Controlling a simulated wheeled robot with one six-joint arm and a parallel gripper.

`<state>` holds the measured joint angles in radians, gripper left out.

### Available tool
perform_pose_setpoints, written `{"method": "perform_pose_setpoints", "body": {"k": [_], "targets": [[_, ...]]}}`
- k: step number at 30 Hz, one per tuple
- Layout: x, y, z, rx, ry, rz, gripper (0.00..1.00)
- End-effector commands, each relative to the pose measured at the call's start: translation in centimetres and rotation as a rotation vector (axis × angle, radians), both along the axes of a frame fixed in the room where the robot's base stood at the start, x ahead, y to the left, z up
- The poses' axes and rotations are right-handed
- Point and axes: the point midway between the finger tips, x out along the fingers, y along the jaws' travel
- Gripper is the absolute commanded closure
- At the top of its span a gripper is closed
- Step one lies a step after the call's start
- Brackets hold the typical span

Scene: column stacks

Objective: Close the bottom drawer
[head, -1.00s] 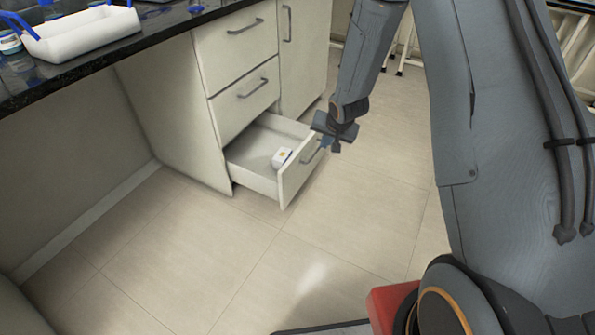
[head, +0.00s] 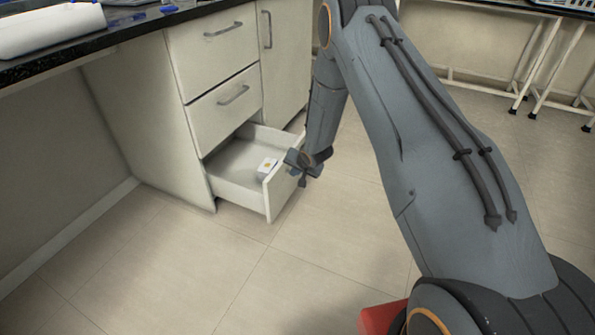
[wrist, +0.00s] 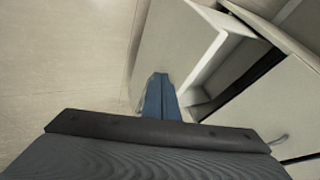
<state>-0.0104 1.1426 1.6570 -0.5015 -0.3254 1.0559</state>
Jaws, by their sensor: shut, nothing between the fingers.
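The bottom drawer (head: 238,180) of the white cabinet is pulled out, with a small white box with a yellow mark (head: 267,166) lying inside. My gripper (head: 296,172) is at the outer face of the drawer front, near its right end. In the wrist view my gripper's fingers (wrist: 158,97) are shut together and empty, close to the pale drawer front (wrist: 178,45). I cannot tell whether they touch it. The drawer's handle is hidden behind my gripper in the head view.
The two drawers above, the middle one (head: 225,112) and the top one (head: 213,45), are shut. The tiled floor (head: 190,265) in front is clear. White-legged tables (head: 545,65) stand at the back right.

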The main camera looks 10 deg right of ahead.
Motion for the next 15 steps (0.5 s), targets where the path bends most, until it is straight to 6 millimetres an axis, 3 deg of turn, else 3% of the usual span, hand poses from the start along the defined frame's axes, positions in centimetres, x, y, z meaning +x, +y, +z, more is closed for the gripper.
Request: {"method": "perform_pose_setpoints", "body": {"k": [3,7,15], "targets": [[1.4,0.6,-1.7,0.001,-0.002,0.001,1.00],[2.5,2.3,-1.4,-0.001,-0.002,0.003,1.00],[3.3,3.5,-1.3,0.001,0.000,-0.001,1.00]]}}
